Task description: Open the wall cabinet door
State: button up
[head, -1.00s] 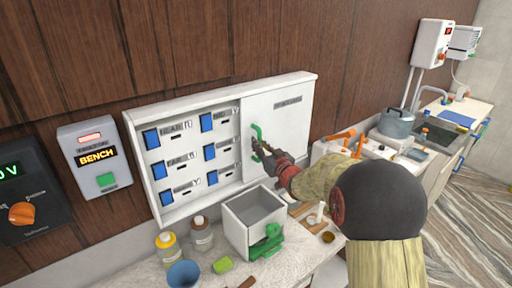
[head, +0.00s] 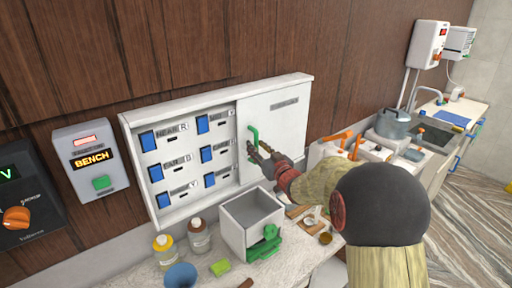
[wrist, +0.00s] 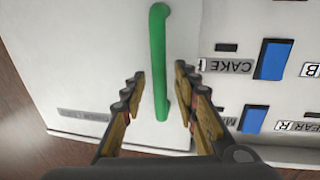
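The white wall cabinet (head: 215,187) hangs on the brown wood wall. Its white door panel (head: 285,130) covers the right part, and labelled blue switches show in the left part. A green vertical bar handle (head: 253,134) is near the door's left edge; it also shows in the wrist view (wrist: 159,60). My gripper (head: 257,153) is at the handle's lower part. In the wrist view the two fingers of my gripper (wrist: 157,92) are apart, one on each side of the handle, with a gap on both sides. The handle's lower end shows between them.
Below the cabinet, a grey open box (head: 232,230) with a green piece at its front, bottles (head: 199,237) and a blue cup (head: 180,276) stand on the counter. A BENCH panel (head: 92,158) is on the wall at left. A pot (head: 393,123) and sink are at right.

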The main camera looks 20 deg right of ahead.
jog(key=s+d, duration=0.1)
jog(key=s, duration=0.9)
jog(key=shift+s, duration=0.4)
